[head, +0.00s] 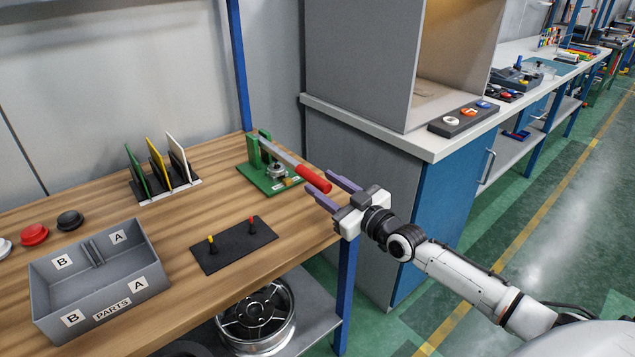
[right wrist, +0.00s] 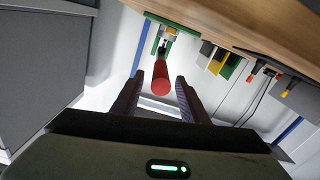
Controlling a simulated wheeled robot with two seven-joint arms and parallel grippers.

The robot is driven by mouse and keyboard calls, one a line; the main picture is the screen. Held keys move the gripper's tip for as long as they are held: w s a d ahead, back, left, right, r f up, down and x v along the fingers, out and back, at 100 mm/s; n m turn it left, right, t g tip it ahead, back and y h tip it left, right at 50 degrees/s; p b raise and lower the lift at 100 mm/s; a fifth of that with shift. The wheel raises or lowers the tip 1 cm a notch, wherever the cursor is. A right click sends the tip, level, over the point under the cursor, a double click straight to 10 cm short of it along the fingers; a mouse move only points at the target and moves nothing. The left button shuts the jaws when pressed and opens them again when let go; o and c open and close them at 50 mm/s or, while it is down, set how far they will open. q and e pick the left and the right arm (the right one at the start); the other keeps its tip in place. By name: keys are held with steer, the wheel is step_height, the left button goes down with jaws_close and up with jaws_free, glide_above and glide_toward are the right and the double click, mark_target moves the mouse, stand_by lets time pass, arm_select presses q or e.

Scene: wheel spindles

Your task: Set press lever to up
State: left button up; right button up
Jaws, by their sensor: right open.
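The press is a green stand (head: 268,172) at the back right of the wooden table. Its lever (head: 290,158) is a grey bar that slopes down to the right and ends in a red handle (head: 314,179). My right gripper (head: 318,181) is open at the end of the handle. In the right wrist view the red handle (right wrist: 160,80) lies between the two open fingers (right wrist: 156,88), with space on both sides. My left gripper is not in view.
A black plate with two small pegs (head: 232,248) and a grey parts bin (head: 100,280) are on the table. A rack with coloured panels (head: 160,172) stands behind. A blue post (head: 238,65) rises beside the press. A grey cabinet (head: 360,180) stands to the right.

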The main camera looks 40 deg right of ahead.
steer(key=shift+w+a, duration=0.15)
steer(key=shift+w, duration=1.3)
jaws_close()
